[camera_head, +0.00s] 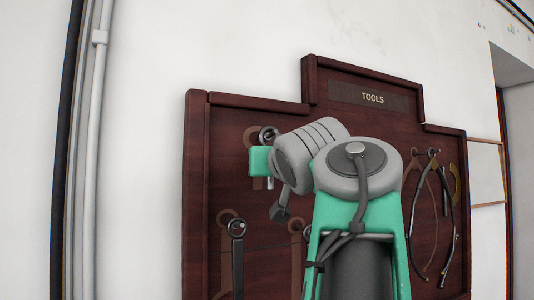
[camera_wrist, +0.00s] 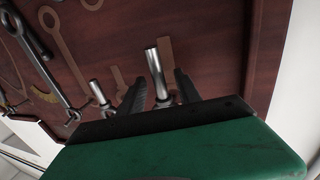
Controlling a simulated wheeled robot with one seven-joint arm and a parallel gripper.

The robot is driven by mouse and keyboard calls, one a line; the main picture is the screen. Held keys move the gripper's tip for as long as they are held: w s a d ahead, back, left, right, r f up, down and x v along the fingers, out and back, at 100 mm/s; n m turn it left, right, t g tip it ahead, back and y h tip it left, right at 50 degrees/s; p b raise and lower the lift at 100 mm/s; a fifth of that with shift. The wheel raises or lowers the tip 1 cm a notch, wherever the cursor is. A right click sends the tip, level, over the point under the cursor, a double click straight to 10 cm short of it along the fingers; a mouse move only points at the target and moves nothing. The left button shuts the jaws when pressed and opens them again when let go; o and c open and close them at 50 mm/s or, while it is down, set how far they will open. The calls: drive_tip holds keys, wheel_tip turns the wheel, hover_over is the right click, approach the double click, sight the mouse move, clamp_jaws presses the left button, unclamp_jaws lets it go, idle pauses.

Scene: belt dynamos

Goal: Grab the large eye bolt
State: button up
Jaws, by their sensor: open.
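The large eye bolt hangs on the brown tool board. In the head view its metal ring (camera_head: 268,133) shows just above the green body of my gripper, and part of its shank shows below. In the wrist view its bright shank (camera_wrist: 155,62) stands between the two dark fingers of my gripper (camera_wrist: 160,78). The fingers are open, one on each side of the shank, with a gap visible. A smaller metal bolt (camera_wrist: 97,92) is just left of the left finger.
The tool board (camera_head: 237,110) has a raised frame and a TOOLS sign (camera_head: 370,96). A dark wrench (camera_head: 237,256) hangs at lower left, and long curved tools (camera_head: 449,225) hang at right. A long dark tool (camera_wrist: 40,62) is at left in the wrist view. My arm covers the board's middle.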

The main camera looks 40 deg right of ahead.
drive_tip(key=shift+w+d, duration=0.1)
drive_tip(key=shift+w, duration=0.1)
drive_tip(key=shift+s, duration=0.1)
clamp_jaws()
idle(0.5)
